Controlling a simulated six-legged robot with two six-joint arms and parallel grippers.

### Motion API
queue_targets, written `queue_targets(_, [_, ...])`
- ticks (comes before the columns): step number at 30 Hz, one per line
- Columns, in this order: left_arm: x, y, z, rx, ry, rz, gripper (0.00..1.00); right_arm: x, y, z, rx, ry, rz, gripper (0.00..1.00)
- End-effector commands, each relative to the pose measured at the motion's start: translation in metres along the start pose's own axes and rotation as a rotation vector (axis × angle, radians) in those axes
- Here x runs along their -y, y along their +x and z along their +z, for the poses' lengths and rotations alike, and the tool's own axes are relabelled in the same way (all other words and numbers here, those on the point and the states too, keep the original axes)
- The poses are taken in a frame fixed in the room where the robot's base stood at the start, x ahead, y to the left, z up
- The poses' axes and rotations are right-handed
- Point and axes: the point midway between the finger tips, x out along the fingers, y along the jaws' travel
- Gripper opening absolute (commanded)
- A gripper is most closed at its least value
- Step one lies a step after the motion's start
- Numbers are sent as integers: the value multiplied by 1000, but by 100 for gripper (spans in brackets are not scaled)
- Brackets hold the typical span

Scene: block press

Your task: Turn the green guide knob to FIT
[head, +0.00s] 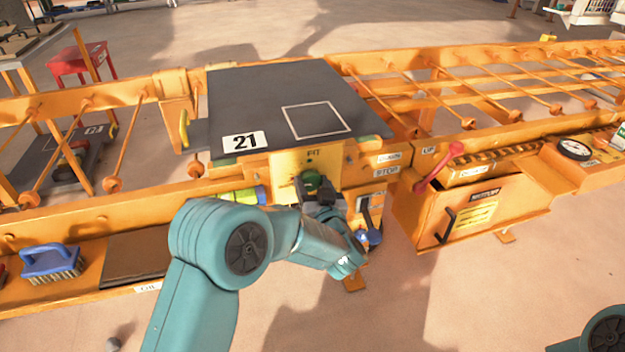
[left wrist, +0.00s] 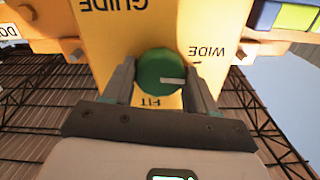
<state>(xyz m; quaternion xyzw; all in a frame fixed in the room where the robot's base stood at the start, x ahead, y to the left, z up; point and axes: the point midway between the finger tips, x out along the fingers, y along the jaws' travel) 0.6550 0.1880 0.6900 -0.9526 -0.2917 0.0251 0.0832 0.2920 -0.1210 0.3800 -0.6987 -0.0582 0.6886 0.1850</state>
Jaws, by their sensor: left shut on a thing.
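The green guide knob (head: 312,180) sits on a yellow panel (head: 287,163) at the front of the dark plate marked 21. My left gripper (head: 319,188) is shut on it, and in the left wrist view one finger stands on each side of the green knob (left wrist: 158,70). That view is upside down and shows GUIDE, WIDE and FIT on the panel. The knob's white mark points right there, toward the WIDE side; FIT is below the knob. In the head view FIT is above the knob. My right gripper is not in view.
A red lever (head: 438,167) and an orange box (head: 470,212) stand right of the panel. A blue handle (head: 370,236) is close to my left wrist. A blue brush (head: 52,262) lies on the shelf at left. Orange roller rails run along both sides.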

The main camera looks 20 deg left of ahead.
Motion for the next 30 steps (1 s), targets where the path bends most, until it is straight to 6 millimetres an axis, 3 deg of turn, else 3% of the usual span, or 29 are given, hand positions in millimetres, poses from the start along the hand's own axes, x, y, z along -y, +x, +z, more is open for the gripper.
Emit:
queue_targets(9, [1,-1,-4,4,294,2,27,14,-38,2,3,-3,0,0])
queue_targets(30, [0,-1,-1,4,958,3,27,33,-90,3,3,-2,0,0])
